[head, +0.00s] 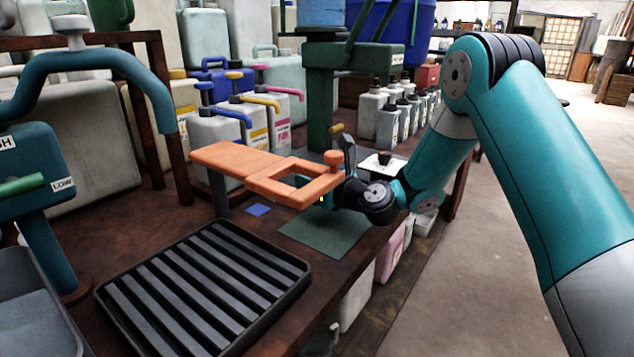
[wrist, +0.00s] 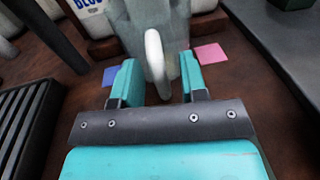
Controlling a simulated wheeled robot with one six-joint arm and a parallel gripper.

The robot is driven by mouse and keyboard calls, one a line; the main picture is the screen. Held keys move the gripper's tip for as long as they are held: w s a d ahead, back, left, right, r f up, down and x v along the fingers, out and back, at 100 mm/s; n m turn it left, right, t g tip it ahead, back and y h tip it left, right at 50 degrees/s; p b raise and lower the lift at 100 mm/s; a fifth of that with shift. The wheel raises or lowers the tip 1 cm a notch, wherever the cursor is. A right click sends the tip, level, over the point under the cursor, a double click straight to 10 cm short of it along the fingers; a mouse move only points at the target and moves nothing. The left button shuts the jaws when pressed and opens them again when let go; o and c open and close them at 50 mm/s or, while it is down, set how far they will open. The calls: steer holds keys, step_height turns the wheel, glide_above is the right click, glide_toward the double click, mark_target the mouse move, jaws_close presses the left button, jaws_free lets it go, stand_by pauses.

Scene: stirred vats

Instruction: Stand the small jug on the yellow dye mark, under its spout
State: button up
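The small jug is grey, with a pale looped handle (wrist: 154,60) facing me in the wrist view. It stands between the blue mark (wrist: 110,76) on the left and the pink mark (wrist: 210,53) on the right. My gripper (wrist: 160,78) is open, one teal finger on each side of the handle with gaps between. The jug's base is mostly hidden, and no yellow mark shows clearly. In the head view my gripper (head: 348,190) is partly behind an orange arm (head: 240,165), and the jug is hidden. The blue mark (head: 258,210) also shows there.
A black slatted tray (head: 205,285) lies at the bench's front, with a dark green mat (head: 325,232) to its right. Several canisters with blue, yellow and pink spouts (head: 262,101) stand behind. A teal vat tap (head: 45,160) stands at left.

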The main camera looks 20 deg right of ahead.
steer(key=b+v, duration=0.3)
steer(key=v, duration=0.8)
steer(key=shift+s+d+f, duration=0.1)
steer(key=shift+d, duration=0.05)
steer(key=shift+s+d, duration=0.1)
steer(key=shift+s, duration=0.25)
